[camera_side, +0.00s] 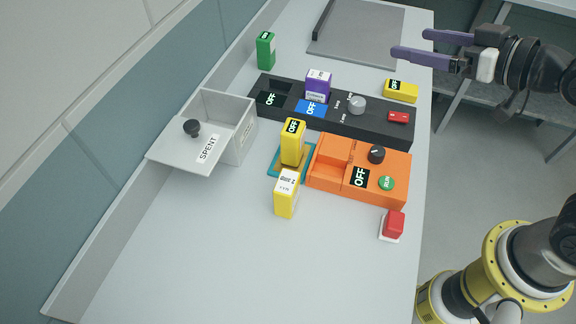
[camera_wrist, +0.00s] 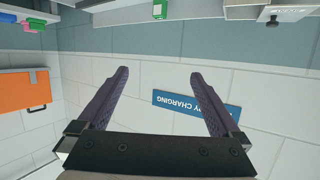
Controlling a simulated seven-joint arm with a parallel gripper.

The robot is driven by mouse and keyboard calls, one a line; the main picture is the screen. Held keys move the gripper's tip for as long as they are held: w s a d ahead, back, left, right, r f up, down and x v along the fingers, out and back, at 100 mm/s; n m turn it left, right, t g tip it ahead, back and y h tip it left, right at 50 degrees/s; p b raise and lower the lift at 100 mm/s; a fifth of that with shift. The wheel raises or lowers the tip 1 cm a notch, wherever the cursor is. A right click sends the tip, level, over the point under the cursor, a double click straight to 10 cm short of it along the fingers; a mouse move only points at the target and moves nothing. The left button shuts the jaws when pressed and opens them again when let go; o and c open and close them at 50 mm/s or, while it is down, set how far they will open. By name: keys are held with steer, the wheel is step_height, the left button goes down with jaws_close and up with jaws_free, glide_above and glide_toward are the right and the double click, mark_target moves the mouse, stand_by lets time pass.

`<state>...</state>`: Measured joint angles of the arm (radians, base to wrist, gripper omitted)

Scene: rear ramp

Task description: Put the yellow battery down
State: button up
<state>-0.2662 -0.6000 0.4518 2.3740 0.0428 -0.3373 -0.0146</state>
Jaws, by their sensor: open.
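Three yellow batteries show in the side view. One yellow battery (camera_side: 292,150) stands upright at a teal pad (camera_side: 275,173), left of the orange tester (camera_side: 345,182). A second yellow battery (camera_side: 287,204) stands upright just in front of that pad. A third yellow block (camera_side: 400,95) with an OFF label lies behind the dark charger's right end. My gripper (camera_side: 411,43) is open and empty, raised at the upper right, apart from all of them. In the wrist view its fingers (camera_wrist: 159,74) are spread with nothing between them, facing a wall.
A dark charger (camera_side: 383,134) holds an upright purple battery (camera_side: 318,78). A green battery (camera_side: 265,55) stands behind it. A red button (camera_side: 394,222) sits near the right edge. The front of the table is clear.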

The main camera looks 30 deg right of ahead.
steer(key=a+f+n+y, duration=0.25)
steer(key=a+f, duration=0.25)
steer(key=a, duration=0.3)
steer(key=n+g+y, duration=0.4)
steer(key=g, duration=0.1)
glide_toward(286, 193)
steer(key=w+f, duration=0.1)
steer(key=shift+t, duration=0.3)
steer(key=x, duration=0.8)
steer(key=d+x, duration=0.1)
steer(key=x, duration=0.4)
steer(key=shift+w+f, duration=0.3)
steer(key=shift+w, duration=0.1)
steer(key=shift+r, duration=0.1)
jaws_close()
